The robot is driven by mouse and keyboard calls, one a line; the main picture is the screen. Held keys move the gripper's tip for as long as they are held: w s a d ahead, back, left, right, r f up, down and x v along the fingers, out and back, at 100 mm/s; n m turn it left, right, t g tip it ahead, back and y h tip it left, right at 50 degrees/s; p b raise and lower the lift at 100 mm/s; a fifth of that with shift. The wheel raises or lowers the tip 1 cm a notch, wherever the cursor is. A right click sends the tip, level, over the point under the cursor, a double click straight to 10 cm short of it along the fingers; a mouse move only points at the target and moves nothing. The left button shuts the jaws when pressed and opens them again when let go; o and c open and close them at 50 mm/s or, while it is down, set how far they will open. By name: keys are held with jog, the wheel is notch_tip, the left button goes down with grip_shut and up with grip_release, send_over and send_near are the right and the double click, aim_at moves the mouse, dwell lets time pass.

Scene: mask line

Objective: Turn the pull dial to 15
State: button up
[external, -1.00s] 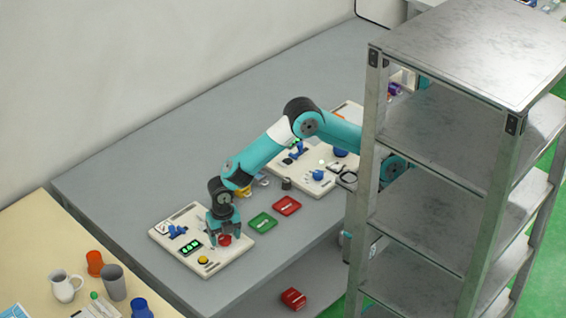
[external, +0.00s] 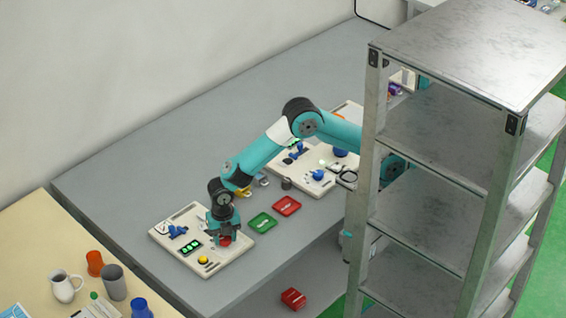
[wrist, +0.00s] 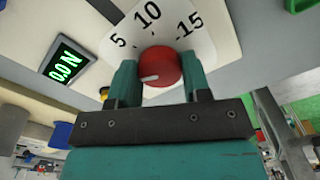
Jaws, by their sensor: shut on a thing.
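The pull dial is a red round knob (wrist: 160,66) on a white scale plate (wrist: 204,40) marked 5, 10 and 15. A pale pointer line on the knob points to the lower left, away from the 15. In the external view a little of the red knob (external: 226,241) shows beneath my gripper (external: 223,237). In the wrist view my gripper (wrist: 160,84) has its teal fingers on either side of the knob, shut on it. The dial sits on a cream board (external: 229,265). A green-lit display (wrist: 65,61) beside the dial reads 0.0 N.
The board also carries a blue part (external: 177,231) and a yellow button (external: 203,260). A green tray (external: 263,222) and a red tray (external: 287,206) lie to its right. A second board (external: 312,178) is farther back. A metal shelf (external: 460,50) stands at the right.

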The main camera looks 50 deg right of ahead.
jog(key=m+p, duration=0.1)
jog(key=m, duration=0.3)
jog(key=shift+r, duration=0.1)
jog(key=m+p, duration=0.1)
jog(key=m, duration=0.2)
jog(key=shift+m, duration=0.4)
jog(key=m, duration=0.4)
jog(key=shift+p, duration=0.3)
jog(key=m, duration=0.4)
jog(key=m+p, duration=0.1)
jog(key=m, duration=1.1)
jog(key=shift+m, duration=0.4)
jog(key=o, duration=0.9)
